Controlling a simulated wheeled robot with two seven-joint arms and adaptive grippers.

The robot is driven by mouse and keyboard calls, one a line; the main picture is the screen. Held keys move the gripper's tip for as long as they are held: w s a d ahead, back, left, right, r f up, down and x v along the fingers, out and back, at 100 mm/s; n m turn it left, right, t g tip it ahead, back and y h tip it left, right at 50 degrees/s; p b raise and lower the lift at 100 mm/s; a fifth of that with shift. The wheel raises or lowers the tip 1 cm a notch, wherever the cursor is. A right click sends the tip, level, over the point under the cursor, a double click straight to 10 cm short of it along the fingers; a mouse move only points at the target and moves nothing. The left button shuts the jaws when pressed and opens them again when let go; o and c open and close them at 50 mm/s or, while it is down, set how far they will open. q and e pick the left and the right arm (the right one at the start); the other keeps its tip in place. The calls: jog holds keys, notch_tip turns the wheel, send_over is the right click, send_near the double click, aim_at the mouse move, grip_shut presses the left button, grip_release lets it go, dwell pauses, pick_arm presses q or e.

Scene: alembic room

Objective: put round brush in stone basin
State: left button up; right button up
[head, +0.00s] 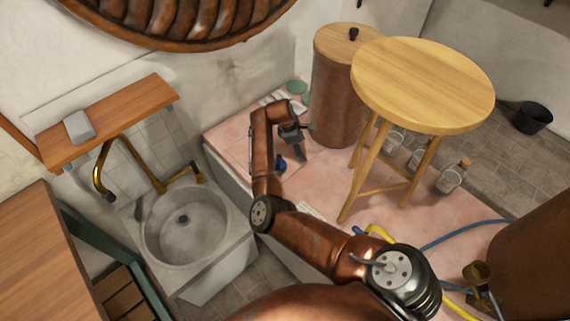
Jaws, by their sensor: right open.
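The grey stone basin (222,262) stands at the left under a brass tap (130,160), its bowl showing a dark drain and nothing else I can make out. My right gripper (305,143) is open, over the pink tiled ledge to the right of the basin. A small dark blue object (281,163) sits on the ledge just below and left of the fingers, apart from them. It is too small to tell whether it is the round brush. No other brush is clear to me. My left gripper is not in view.
A round wooden stool (425,85) and a brown cylinder (338,95) stand right of my gripper. Several bottles (451,178) are under and beside the stool. Blue and yellow hoses (460,233) lie at right. A wooden shelf (110,120) is above the basin.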

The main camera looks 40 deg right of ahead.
aim_at(279, 158)
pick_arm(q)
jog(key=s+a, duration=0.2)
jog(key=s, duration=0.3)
pick_arm(e)
jog(key=w+a+y, duration=0.1)
jog(key=a, duration=0.1)
jog(key=w+a+r+y, duration=0.1)
jog(key=a, duration=0.2)
jog(key=w+a+y, duration=0.1)
jog(key=a+y, duration=0.1)
jog(key=a, duration=0.1)
jog(key=shift+w+r+m+t, duration=0.2)
jog(key=shift+w+m+t, duration=0.2)
jog(key=shift+w+a+f, duration=0.1)
jog(key=shift+a+f, duration=0.1)
jog(key=shift+f, duration=0.4)
jog(key=shift+a+f, duration=0.15)
jog(key=shift+f, duration=0.4)
jog(key=f+b, duration=0.2)
jog(key=f, duration=0.1)
jog(key=f+b, duration=0.1)
jog(key=shift+s+a+f, duration=0.2)
jog(key=shift+a+f, duration=0.1)
jog(key=shift+f, duration=0.45)
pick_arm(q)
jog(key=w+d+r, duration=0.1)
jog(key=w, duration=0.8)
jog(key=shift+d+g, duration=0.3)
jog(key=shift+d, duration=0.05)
